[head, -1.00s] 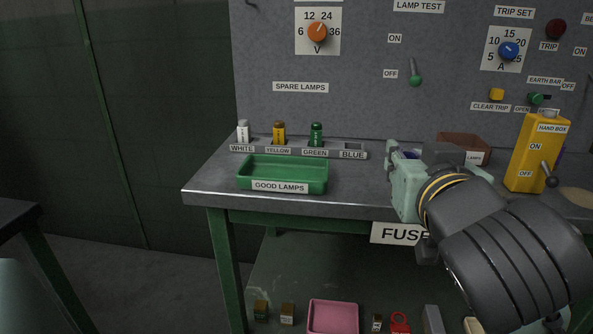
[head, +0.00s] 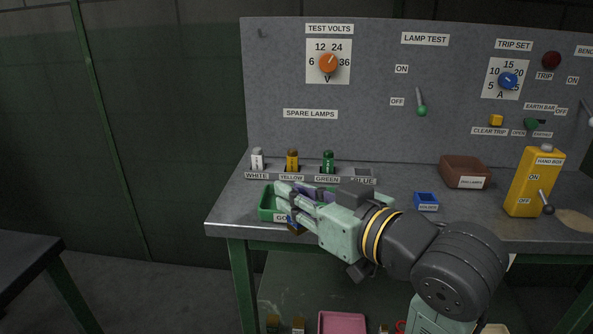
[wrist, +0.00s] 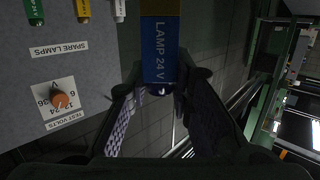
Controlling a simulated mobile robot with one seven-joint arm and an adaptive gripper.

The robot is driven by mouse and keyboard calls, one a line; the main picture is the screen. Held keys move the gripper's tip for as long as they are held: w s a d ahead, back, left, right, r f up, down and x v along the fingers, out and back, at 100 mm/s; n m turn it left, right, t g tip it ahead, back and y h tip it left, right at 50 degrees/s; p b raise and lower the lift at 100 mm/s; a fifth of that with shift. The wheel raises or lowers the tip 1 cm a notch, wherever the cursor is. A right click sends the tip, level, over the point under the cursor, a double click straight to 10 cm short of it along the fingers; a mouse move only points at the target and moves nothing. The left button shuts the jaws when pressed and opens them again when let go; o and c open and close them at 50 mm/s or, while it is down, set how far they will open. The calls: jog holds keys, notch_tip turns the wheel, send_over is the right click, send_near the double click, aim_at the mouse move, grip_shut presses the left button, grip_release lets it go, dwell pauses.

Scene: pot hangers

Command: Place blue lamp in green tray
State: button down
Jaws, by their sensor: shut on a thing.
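The blue lamp, marked "LAMP 24 V" (wrist: 167,50), is held between my gripper's fingers in the wrist view, its blue body near the fingertips and a brownish end beyond. In the head view my gripper (head: 296,207) is over the front right part of the green tray (head: 266,204), and only a little of the lamp's blue and brown shows below the fingers. The gripper hides much of the tray and most of its label. I cannot tell how high the lamp is above the tray.
White (head: 257,159), yellow (head: 292,160) and green (head: 328,161) lamps stand in the rack behind the tray; the blue slot (head: 363,174) shows no lamp. A small blue holder (head: 426,200), a brown bin (head: 465,171) and a yellow hand box (head: 535,182) are to the right.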

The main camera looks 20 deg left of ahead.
jog(key=shift+w+a+f+p, duration=0.5)
jog(key=shift+w+a+f, duration=0.2)
jog(key=shift+w, duration=1.35)
jog(key=shift+w+a+f+p, duration=0.45)
jog(key=shift+w+a+f, duration=0.3)
jog(key=shift+w, duration=1.3)
jog(key=shift+w+a+f+p, duration=0.55)
jog(key=shift+w+f, duration=0.3)
jog(key=shift+w, duration=1.2)
jog(key=shift+f, duration=0.15)
jog(key=shift+f, duration=0.15)
jog(key=c, duration=1.4)
grip_release()
jog(key=shift+c, duration=0.2)
jog(key=shift+r, duration=0.4)
jog(key=b+v, duration=0.2)
jog(key=v, duration=1)
jog(key=shift+f, duration=0.15)
